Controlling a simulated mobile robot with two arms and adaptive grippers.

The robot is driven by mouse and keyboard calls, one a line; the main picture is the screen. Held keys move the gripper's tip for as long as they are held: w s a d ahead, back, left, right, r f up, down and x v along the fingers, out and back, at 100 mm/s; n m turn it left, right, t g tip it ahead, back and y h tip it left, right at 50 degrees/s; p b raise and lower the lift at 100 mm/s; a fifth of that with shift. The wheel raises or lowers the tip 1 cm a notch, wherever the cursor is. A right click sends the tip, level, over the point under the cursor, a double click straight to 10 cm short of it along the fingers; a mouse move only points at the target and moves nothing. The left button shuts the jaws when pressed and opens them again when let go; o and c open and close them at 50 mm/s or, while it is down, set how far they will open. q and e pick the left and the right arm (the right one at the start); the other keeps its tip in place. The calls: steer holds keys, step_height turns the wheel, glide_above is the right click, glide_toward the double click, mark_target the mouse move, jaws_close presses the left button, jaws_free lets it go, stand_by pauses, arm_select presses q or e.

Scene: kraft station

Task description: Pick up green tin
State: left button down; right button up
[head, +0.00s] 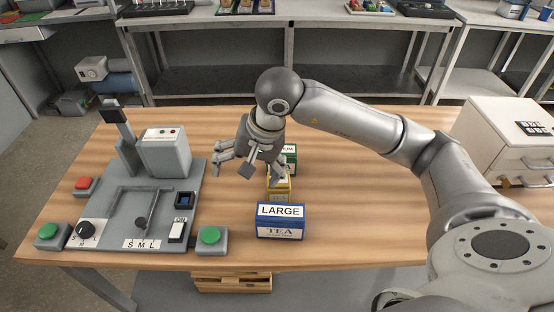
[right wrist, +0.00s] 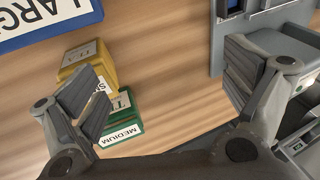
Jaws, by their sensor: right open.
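The green tin (head: 291,153), labelled MEDIUM, stands on the wooden table behind the yellow tin, partly hidden by my right gripper (head: 248,166). The green tin (right wrist: 124,122) also shows in the right wrist view, left of centre, partly covered by one finger. My right gripper (right wrist: 165,88) is open and empty, its fingers spread wide above the table just left of the tins. The green tin is not between the fingers but beside and behind the left one in the wrist view. My left gripper is not in view.
A yellow tin (head: 279,195) and a blue tin labelled LARGE (head: 280,223) stand in a row in front of the green tin. A grey control station (head: 160,205) with buttons and a lever is at left. A white drawer cabinet (head: 495,135) stands at right. The table's back is clear.

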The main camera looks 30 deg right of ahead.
steer(key=w+d+f+h, duration=0.1)
steer(key=d, duration=0.2)
steer(key=w+d+f+h, duration=0.1)
steer(key=d+h, duration=0.1)
steer(key=d, duration=0.2)
steer(key=w+d+f+h, duration=0.1)
steer(key=d, duration=0.3)
steer(key=shift+w+d+h, duration=0.2)
steer(key=shift+w+h, duration=0.1)
steer(key=shift+w, duration=0.05)
steer(key=shift+w+f, duration=0.15)
steer(key=shift+f, duration=0.1)
steer(key=shift+w+d+f, duration=0.25)
steer(key=shift+f, duration=0.35)
steer(key=shift+p+x, duration=0.6)
steer(key=shift+x, duration=1.4)
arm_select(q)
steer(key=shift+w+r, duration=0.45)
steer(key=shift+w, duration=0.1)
arm_select(e)
steer(key=shift+w+r, duration=0.1)
steer(key=c, duration=1.2)
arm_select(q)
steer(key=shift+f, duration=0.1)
arm_select(e)
steer(key=shift+r, duration=0.15)
